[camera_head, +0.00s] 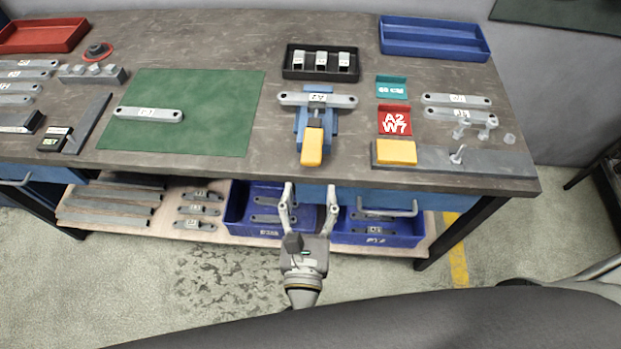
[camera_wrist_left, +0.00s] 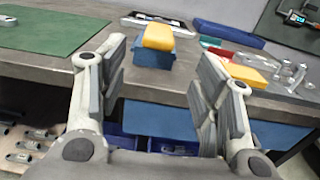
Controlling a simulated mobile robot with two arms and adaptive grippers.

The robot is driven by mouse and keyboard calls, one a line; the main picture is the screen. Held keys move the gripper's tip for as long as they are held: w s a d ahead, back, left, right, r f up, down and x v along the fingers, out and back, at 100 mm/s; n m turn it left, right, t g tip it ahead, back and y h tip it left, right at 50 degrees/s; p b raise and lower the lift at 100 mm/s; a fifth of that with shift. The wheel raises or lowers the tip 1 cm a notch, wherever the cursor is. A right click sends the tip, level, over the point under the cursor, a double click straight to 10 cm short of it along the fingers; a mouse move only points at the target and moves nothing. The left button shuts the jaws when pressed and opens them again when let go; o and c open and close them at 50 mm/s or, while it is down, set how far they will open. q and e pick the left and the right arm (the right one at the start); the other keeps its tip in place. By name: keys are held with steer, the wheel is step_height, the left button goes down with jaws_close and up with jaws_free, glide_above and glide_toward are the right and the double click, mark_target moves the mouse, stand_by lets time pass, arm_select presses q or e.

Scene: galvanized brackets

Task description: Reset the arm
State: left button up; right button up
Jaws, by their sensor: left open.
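My left gripper (camera_head: 309,197) is open and empty in front of the workbench's front edge, below the tabletop level in the head view. Its two fingers stand apart in the left wrist view (camera_wrist_left: 158,95), with nothing between them. Beyond it on the bench is a blue fixture (camera_head: 333,130) with a yellow block (camera_head: 313,147) at its front. A galvanized bracket (camera_head: 345,101) labelled as a part lies across the fixture. The fixture and its yellow block also show in the wrist view, ahead of the fingers. My right gripper is not in view.
The workbench (camera_head: 275,172) carries a green mat (camera_head: 200,130) with one bracket (camera_head: 148,114), a black tray (camera_head: 290,72), and a grey bar (camera_head: 450,163) with a yellow block. Blue bins (camera_head: 236,215) stand on the lower shelf near my gripper. Open floor lies in front.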

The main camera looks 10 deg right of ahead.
arm_select(q)
steer(key=shift+s, duration=0.25)
steer(key=shift+f, duration=0.1)
stand_by(0.3)
steer(key=s+a+f+n+g+y, duration=0.1)
steer(key=s+a+f+n+g, duration=0.2)
steer(key=f, duration=0.8)
steer(key=a+f+n+g+y, duration=0.1)
steer(key=a+f+n+g, duration=0.4)
steer(key=f, duration=0.6)
steer(key=s+a+f+n+g+y, duration=0.1)
steer(key=s+a+f+n, duration=0.3)
steer(key=f, duration=0.7)
steer(key=s+a+f+n+g, duration=0.3)
steer(key=s+a+f+n, duration=0.5)
steer(key=n, duration=0.4)
steer(key=s+a+f+n+g+y, duration=0.1)
steer(key=s+a+f+n+g, duration=0.3)
steer(key=s+a+f+n, duration=0.5)
steer(key=s+f+n, duration=0.2)
steer(key=s+n, duration=0.1)
steer(key=s, duration=0.1)
